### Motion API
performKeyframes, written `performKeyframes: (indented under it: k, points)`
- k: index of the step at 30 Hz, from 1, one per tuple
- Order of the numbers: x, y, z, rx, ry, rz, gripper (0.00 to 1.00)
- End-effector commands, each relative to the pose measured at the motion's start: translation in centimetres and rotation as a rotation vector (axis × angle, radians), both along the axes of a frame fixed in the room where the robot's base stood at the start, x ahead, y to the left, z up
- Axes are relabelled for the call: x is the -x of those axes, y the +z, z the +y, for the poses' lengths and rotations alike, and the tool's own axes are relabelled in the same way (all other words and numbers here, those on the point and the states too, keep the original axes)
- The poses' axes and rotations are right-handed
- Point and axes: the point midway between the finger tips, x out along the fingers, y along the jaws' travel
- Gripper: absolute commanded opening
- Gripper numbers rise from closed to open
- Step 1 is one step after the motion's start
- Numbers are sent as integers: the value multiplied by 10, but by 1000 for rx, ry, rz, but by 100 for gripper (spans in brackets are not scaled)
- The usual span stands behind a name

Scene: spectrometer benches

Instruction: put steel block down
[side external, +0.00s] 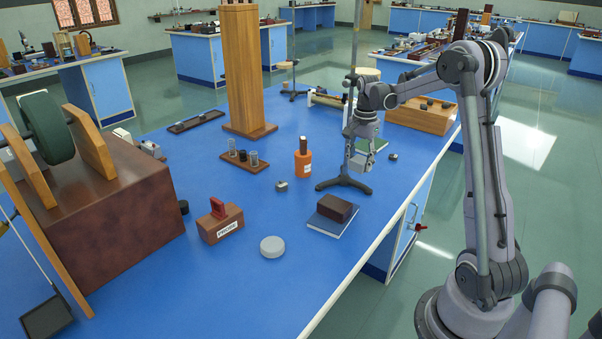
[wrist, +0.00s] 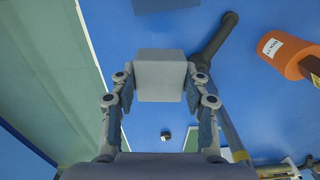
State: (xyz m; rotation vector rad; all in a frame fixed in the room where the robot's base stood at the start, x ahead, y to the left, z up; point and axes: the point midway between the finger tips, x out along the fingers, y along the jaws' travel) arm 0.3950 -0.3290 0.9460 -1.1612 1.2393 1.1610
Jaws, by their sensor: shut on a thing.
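The steel block (wrist: 162,78), a plain grey box, is clasped between the two fingers of my gripper (wrist: 158,90) in the wrist view. In the side view my gripper (side external: 361,150) is at the right part of the blue bench, with the steel block (side external: 359,165) at its lower end. The block is held above the bench, in front of the upright rod of a stand. The dark stand foot (side external: 343,186) lies below and close by. In the wrist view the stand leg (wrist: 214,42) passes just right of the block.
An orange bottle (side external: 302,163) stands left of the stand. A grey disc (side external: 272,247), a small metal piece (side external: 282,186) and a labelled box (side external: 220,226) are further left. Bare bench (side external: 330,280) shows at the front.

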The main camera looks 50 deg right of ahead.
Motion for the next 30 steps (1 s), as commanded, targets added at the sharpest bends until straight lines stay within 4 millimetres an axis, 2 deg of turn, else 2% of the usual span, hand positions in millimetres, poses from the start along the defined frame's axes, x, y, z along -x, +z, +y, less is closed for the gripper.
performKeyframes:
  k: [1,3,9,12,19,30]
  points:
    - [-21,0,17,0,19,0,10]
    - [-45,0,38,0,30,0,10]
    - [-94,0,91,0,56,0,10]
    - [-107,0,109,0,62,0,10]
    - [-124,-6,131,0,67,0,10]
    - [-172,-49,183,0,69,0,10]
